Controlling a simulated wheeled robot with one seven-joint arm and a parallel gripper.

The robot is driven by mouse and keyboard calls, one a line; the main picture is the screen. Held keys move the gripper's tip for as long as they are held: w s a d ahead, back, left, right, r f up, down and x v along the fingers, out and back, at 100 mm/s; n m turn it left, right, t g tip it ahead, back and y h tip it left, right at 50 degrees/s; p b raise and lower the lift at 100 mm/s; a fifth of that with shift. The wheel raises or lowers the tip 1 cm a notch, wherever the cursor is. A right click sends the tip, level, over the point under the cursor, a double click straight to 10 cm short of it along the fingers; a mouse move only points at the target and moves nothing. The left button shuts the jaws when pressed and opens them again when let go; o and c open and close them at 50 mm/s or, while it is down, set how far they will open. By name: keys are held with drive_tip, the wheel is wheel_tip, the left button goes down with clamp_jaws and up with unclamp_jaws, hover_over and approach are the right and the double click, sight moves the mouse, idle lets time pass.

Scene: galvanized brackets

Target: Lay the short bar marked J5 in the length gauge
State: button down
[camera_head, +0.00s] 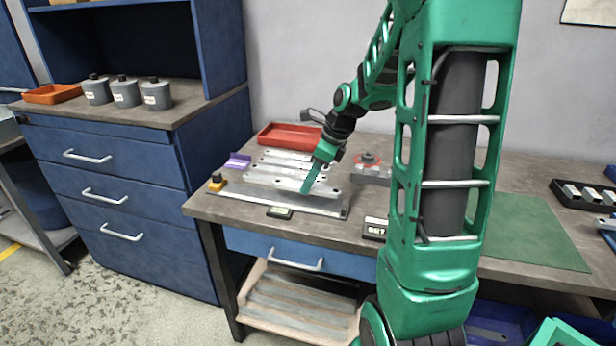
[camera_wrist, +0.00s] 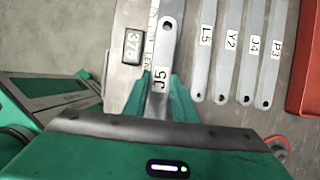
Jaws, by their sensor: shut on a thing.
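The bar marked J5 (camera_wrist: 166,50) is a grey metal bar with a hole near its labelled end. My gripper (camera_wrist: 159,90) is shut on it, with a green finger on each side near the label. In the head view my gripper (camera_head: 306,190) is low over the length gauge (camera_head: 325,207), a long metal strip along the table's front. In the wrist view the gauge's marked scale (camera_wrist: 149,48) shows just left of the bar, roughly parallel to it. I cannot tell whether the bar touches the gauge. The gauge's display (camera_wrist: 133,43) reads 378.
Several other bars, including L5 (camera_wrist: 202,60), Y2 (camera_wrist: 231,60), J4 (camera_wrist: 253,60) and P3 (camera_wrist: 272,60), lie side by side just right of J5. A red tray (camera_head: 290,135) stands behind them. A green mat (camera_head: 530,232) lies clear at the right.

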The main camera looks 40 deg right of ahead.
drive_tip(key=shift+f, duration=2.2)
drive_tip(key=c, duration=1.4)
unclamp_jaws()
drive_tip(key=v, duration=1)
drive_tip(key=shift+s+d+r, duration=0.1)
drive_tip(key=shift+r, duration=0.2)
